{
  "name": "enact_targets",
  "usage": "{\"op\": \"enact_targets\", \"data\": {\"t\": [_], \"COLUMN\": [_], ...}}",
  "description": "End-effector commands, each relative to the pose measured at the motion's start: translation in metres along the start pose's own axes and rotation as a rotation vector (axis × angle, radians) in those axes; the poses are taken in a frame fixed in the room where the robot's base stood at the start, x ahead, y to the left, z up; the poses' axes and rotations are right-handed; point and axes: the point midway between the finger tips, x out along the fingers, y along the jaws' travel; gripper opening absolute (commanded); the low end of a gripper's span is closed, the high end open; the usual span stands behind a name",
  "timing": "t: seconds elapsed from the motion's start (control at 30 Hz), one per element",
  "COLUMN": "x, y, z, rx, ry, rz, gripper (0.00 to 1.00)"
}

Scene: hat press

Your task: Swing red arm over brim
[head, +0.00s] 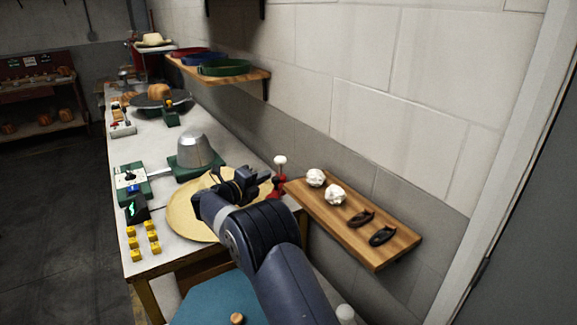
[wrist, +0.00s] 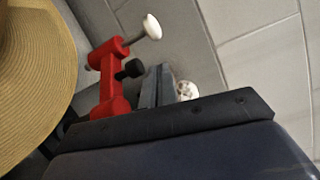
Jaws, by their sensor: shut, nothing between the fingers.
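The red arm (wrist: 110,80) stands beside the straw brim in the wrist view, with a white knob on a metal stem and a black knob on its side. In the head view the red arm (head: 277,186) is partly hidden behind my gripper, its white knob (head: 280,160) showing above. The straw brim (head: 184,218) lies on the bench and also fills the left of the wrist view (wrist: 35,80). My gripper (head: 262,177) is shut and empty, over the right side of the brim, close to the red arm. Its fingers (wrist: 157,85) show beside the black knob; contact cannot be told.
A metal hat form (head: 194,150) on a green base stands behind the brim. A control box (head: 131,182) and yellow blocks (head: 154,248) are at left. A wooden shelf (head: 385,246) with white wads and dark items is on the right wall. A teal stool (head: 200,302) stands in front.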

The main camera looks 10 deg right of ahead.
Motion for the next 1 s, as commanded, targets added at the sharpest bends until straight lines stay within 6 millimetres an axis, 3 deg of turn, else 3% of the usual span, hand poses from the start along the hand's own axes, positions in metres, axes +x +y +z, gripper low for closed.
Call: {"op": "enact_targets", "data": {"t": [0.17, 0.6, 1.0], "x": [0.016, 0.089, 0.099], "y": [-0.001, -0.001, 0.000], "z": [-0.002, -0.002, -0.002], "rx": [0.003, 0.002, 0.002], "ry": [0.012, 0.008, 0.006], "rz": [-0.001, 0.000, -0.001], "gripper": [0.00, 0.00, 0.00]}}
